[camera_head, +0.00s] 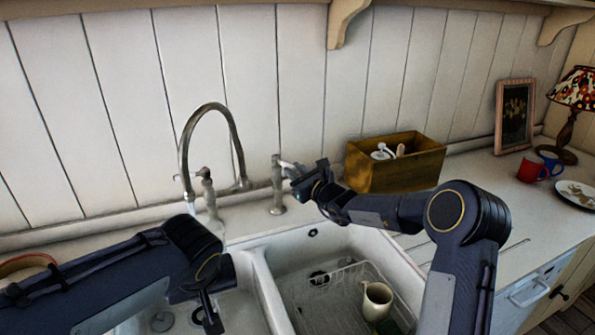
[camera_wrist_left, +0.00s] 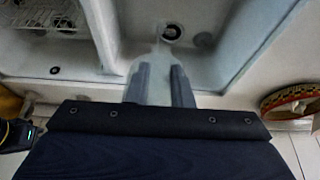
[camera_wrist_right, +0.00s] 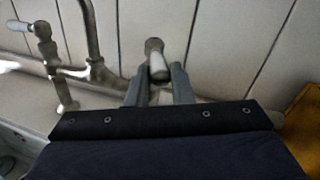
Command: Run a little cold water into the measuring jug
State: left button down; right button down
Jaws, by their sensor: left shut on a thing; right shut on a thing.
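A metal arched tap (camera_head: 215,112) stands behind the double sink, with a lever on each side. My right gripper (camera_head: 292,178) is at the right-hand tap. In the right wrist view its fingers are shut on the white tap lever (camera_wrist_right: 158,67). My left gripper (camera_head: 208,312) is low over the left basin. In the left wrist view its fingers are shut on a pale, see-through thing (camera_wrist_left: 157,88), which looks like the measuring jug. Its outline is faint, and I cannot tell its water level or whether water runs.
The right basin holds a wire rack (camera_head: 345,285) with a cream jug (camera_head: 377,301). A wooden box (camera_head: 398,165) stands right of the tap. Farther right are a red mug (camera_head: 530,169), a plate (camera_head: 576,194), a framed picture (camera_head: 514,118) and a lamp (camera_head: 576,90).

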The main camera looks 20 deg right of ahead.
jog(key=shift+d+r, duration=0.15)
jog(key=shift+r, duration=0.15)
jog(key=c, duration=1.6)
grip_release()
jog(key=o, duration=0.3)
jog(key=shift+f, duration=0.2)
jog(key=v, duration=1.2)
